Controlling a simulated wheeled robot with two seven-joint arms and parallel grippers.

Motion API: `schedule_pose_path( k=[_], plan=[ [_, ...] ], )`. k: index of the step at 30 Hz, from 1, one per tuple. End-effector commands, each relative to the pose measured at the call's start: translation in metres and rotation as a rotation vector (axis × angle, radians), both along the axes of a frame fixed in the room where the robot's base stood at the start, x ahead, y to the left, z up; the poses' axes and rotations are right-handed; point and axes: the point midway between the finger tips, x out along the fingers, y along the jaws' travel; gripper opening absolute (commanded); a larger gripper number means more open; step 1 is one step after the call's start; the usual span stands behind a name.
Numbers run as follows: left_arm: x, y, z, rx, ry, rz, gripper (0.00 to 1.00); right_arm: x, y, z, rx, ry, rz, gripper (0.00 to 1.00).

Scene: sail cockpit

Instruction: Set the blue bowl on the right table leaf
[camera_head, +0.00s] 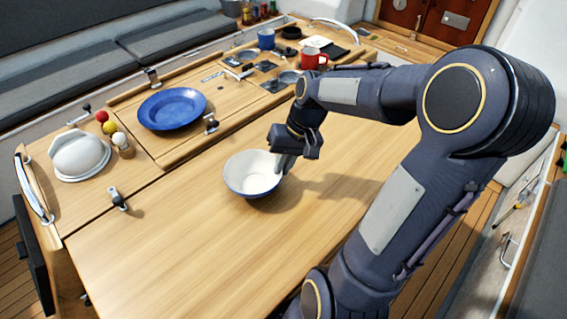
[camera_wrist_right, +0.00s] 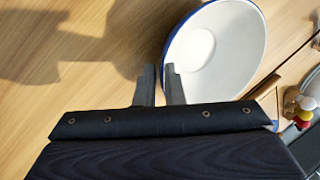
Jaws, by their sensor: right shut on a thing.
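The blue bowl (camera_head: 252,174), white inside with a blue rim and outside, is upright over the bare near table leaf (camera_head: 150,255). Whether it touches the wood or hangs just above it I cannot tell. My right gripper (camera_head: 284,163) is shut on the bowl's right-hand rim. In the right wrist view the bowl (camera_wrist_right: 218,50) shows at the fingertips of the gripper (camera_wrist_right: 160,85), with the wall at the fingers. My left gripper is not in view.
A blue mug (camera_head: 266,39) and red mug (camera_head: 312,59) stand at the back. The near leaf is otherwise clear.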

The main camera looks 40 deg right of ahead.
Motion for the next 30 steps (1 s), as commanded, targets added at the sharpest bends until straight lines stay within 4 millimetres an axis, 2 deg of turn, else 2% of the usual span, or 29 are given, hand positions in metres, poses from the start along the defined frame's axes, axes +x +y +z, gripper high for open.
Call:
schedule_pose_path(
  k=[7, 8, 12, 23, 26, 30],
  plan=[
    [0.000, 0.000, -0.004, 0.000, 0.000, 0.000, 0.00, 0.000, 0.000, -0.004, 0.000, -0.001, 0.000, 0.00],
    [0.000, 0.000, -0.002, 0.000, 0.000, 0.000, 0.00, 0.000, 0.000, -0.003, 0.000, 0.000, 0.000, 0.12],
    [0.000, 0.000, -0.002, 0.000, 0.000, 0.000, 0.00, 0.000, 0.000, -0.002, 0.000, 0.000, 0.000, 0.30],
    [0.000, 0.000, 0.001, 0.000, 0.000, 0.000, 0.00, 0.000, -0.001, 0.004, -0.001, -0.002, -0.001, 0.30],
    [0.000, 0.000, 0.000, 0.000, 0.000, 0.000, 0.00, -0.001, -0.005, 0.015, -0.002, -0.004, -0.002, 0.30],
    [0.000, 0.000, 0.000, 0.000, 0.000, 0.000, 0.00, -0.005, -0.013, 0.043, -0.003, -0.006, -0.001, 0.30]
  ],
)
